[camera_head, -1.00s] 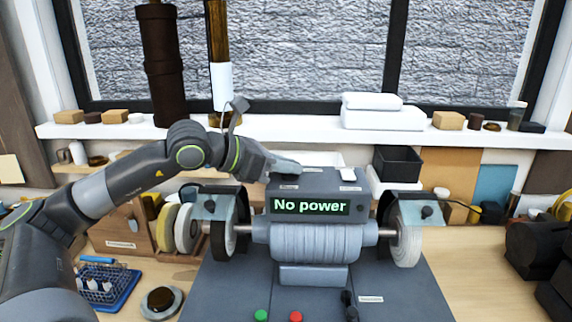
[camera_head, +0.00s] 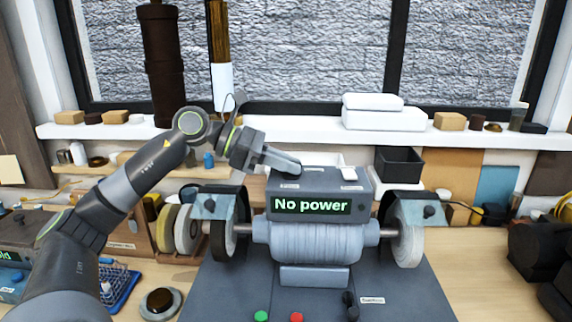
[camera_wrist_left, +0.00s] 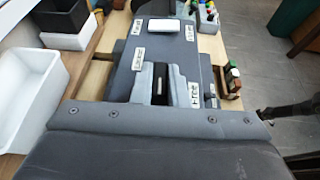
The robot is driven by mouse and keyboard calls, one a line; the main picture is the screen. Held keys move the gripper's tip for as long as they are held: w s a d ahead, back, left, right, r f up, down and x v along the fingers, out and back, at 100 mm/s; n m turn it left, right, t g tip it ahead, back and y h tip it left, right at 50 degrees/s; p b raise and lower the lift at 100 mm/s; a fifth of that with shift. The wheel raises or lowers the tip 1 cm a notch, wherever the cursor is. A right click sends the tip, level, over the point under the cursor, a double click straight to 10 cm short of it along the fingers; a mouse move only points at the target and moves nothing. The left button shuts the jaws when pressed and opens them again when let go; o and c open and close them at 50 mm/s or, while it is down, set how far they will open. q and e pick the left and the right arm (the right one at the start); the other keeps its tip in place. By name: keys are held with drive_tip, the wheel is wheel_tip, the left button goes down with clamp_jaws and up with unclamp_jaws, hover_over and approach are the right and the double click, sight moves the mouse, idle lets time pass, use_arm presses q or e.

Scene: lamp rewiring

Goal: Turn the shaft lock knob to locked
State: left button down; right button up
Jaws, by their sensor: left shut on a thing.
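The grinder's grey control box (camera_head: 335,183) stands behind the motor, with a "No power" display (camera_head: 311,205) on its front. My left gripper (camera_head: 285,165) reaches in from the left onto the left part of the box's top. In the left wrist view its fingers (camera_wrist_left: 168,86) are shut on a dark knob (camera_wrist_left: 161,85), which shows as a narrow bar between them. A small label (camera_wrist_left: 139,57) lies beyond the fingers, and another label (camera_wrist_left: 195,95), seemingly "Free", lies to their right. The fingers hide the knob in the head view. My right gripper is not in view.
A white rocker switch (camera_head: 348,173) sits on the box's right top. Grinding wheels (camera_head: 407,243) flank the motor. Green (camera_head: 261,316) and red (camera_head: 296,317) buttons are at the front. A black bin (camera_head: 398,161) stands behind right; a wooden rack (camera_head: 128,228) is at left.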

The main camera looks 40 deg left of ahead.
use_arm(q)
drive_tip(key=shift+m+g, duration=0.3)
drive_tip(key=shift+m, duration=0.1)
drive_tip(key=c, duration=1.4)
unclamp_jaws()
drive_tip(key=shift+w, duration=0.1)
drive_tip(key=shift+c, duration=0.2)
drive_tip(key=shift+s+a+b, duration=0.25)
drive_tip(key=shift+a+b, duration=0.1)
drive_tip(key=shift+a, duration=0.1)
drive_tip(key=b+v, duration=0.6)
drive_tip(key=v, duration=1)
drive_tip(key=shift+a+b, duration=0.25)
drive_tip(key=shift+b, duration=0.05)
